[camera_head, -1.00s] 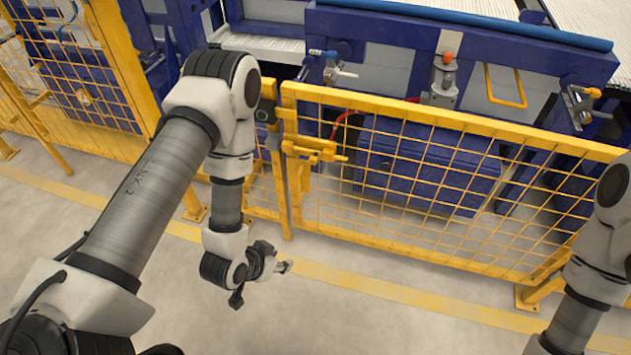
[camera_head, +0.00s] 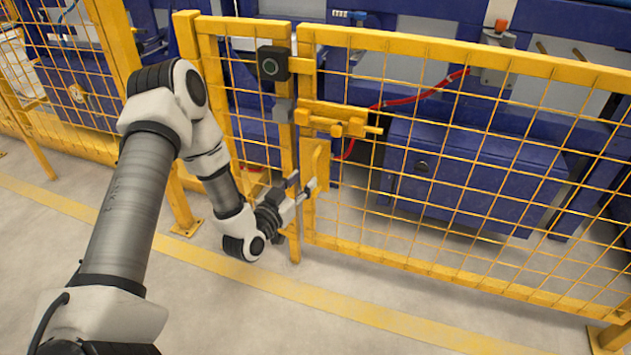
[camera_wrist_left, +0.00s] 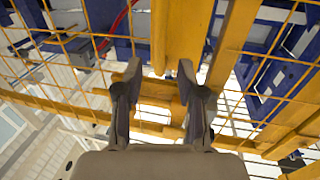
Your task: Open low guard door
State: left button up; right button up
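The low guard door (camera_head: 460,150) is a yellow frame with wire mesh. It looks shut, its left upright close beside the fixed post. A yellow slide latch (camera_head: 338,119) sits near its top left corner, with a yellow handle (camera_head: 319,172) below. My left gripper (camera_head: 308,190) is at the handle, by the door's left edge. In the left wrist view, the left gripper (camera_wrist_left: 160,70) has its two fingers apart, with yellow metal (camera_wrist_left: 183,35) beyond and between the tips. I cannot tell whether they touch it. My right gripper is out of view.
A black box switch (camera_head: 272,63) is on the fixed yellow fence left of the door. Blue machinery (camera_head: 450,170) and a red hose (camera_head: 425,92) lie behind the mesh. The grey floor (camera_head: 330,325) in front is clear, with a yellow line on it.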

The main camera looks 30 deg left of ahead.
aim_at(312, 172)
pick_arm(q)
jog(key=w+b, duration=0.1)
jog(key=w, duration=0.4)
jog(key=shift+f+b, duration=0.1)
jog(key=shift+b, duration=0.2)
jog(key=shift+w, duration=0.45)
grip_shut()
jog(key=shift+s, duration=0.1)
